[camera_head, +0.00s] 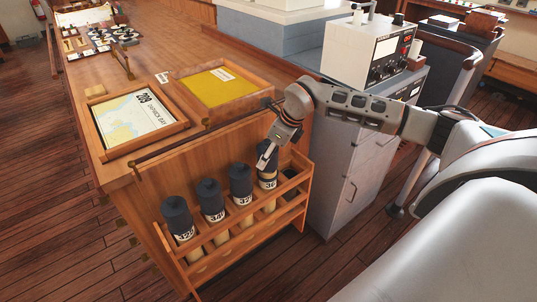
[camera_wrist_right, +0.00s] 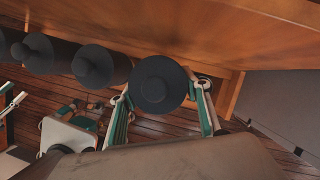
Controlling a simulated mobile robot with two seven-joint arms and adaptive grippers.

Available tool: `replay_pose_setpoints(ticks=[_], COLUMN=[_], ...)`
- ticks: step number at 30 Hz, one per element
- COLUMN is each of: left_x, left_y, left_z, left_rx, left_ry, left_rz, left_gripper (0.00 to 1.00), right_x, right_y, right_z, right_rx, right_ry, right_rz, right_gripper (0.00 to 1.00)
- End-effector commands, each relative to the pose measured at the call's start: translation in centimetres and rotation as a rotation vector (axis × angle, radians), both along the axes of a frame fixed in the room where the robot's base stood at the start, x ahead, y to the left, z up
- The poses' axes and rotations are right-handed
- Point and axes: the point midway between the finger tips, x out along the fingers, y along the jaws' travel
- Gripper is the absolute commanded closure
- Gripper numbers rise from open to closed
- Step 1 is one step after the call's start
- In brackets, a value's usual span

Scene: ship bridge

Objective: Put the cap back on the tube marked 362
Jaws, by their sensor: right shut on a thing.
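A wooden rack (camera_head: 240,236) on the desk's side holds several chart tubes with dark caps. Three capped tubes (camera_head: 177,216), (camera_head: 211,200), (camera_head: 241,184) stand in a row with white number labels. The rightmost tube (camera_head: 268,181) stands at the rack's right part; its number is too small to read. My right gripper (camera_head: 266,157) is at the top of this tube. In the right wrist view its two fingers are shut around a round black cap (camera_wrist_right: 160,84). I cannot tell whether the cap is seated on the tube. My left gripper is not in view.
The desk top (camera_head: 150,85) carries a framed chart (camera_head: 133,118) and a yellow sheet in a wooden tray (camera_head: 214,88). A grey cabinet (camera_head: 350,160) with an instrument box (camera_head: 368,50) stands close on the right. Wooden floor lies to the left.

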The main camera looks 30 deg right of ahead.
Motion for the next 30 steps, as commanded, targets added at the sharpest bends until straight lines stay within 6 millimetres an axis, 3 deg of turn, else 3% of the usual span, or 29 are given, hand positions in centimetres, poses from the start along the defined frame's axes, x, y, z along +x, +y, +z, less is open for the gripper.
replay_pose_setpoints(ticks=[30], left_x=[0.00], left_y=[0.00], left_z=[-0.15], left_rx=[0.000], left_ry=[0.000], left_rz=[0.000], left_gripper=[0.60], right_x=[0.01], right_y=[0.01], right_z=[-0.69], right_rx=[0.000], right_ry=[0.000], right_rz=[0.000], right_gripper=[0.75])
